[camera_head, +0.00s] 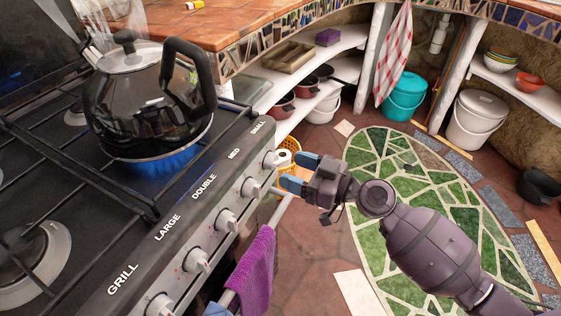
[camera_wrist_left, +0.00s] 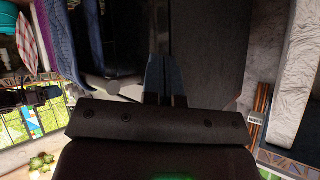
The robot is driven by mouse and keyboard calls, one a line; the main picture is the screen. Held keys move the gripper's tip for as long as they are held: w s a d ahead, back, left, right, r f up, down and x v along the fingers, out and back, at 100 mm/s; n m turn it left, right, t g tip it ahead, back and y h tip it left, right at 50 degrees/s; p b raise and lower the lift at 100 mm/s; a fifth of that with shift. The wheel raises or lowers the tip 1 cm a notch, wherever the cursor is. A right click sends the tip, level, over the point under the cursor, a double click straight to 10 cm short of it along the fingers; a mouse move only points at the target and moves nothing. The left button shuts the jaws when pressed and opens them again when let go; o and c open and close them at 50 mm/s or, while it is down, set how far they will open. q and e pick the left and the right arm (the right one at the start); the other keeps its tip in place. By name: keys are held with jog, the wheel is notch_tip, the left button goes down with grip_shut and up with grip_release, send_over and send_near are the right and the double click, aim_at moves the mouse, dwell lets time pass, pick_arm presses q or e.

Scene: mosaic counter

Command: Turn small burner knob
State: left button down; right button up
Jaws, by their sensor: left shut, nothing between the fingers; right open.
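The small burner knob (camera_head: 272,158) is the silvery knob at the far end of the stove's front panel, below the word SMALL. My right gripper (camera_head: 293,172) is open, its two blue fingertips just to the right of this knob. One fingertip is close to the knob; I cannot tell whether it touches. My left gripper (camera_wrist_left: 163,70) shows in the left wrist view, shut and empty, in front of a dark surface.
A black kettle (camera_head: 150,100) stands over a lit blue flame (camera_head: 158,160). The med knob (camera_head: 251,188) and several others line the panel (camera_head: 130,268). A purple towel (camera_head: 254,270) hangs on the front rail. The green mosaic floor (camera_head: 395,150) is open to the right.

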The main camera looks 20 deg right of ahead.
aim_at(280, 165)
jog(key=shift+x, duration=2.1)
jog(key=c, duration=0.9)
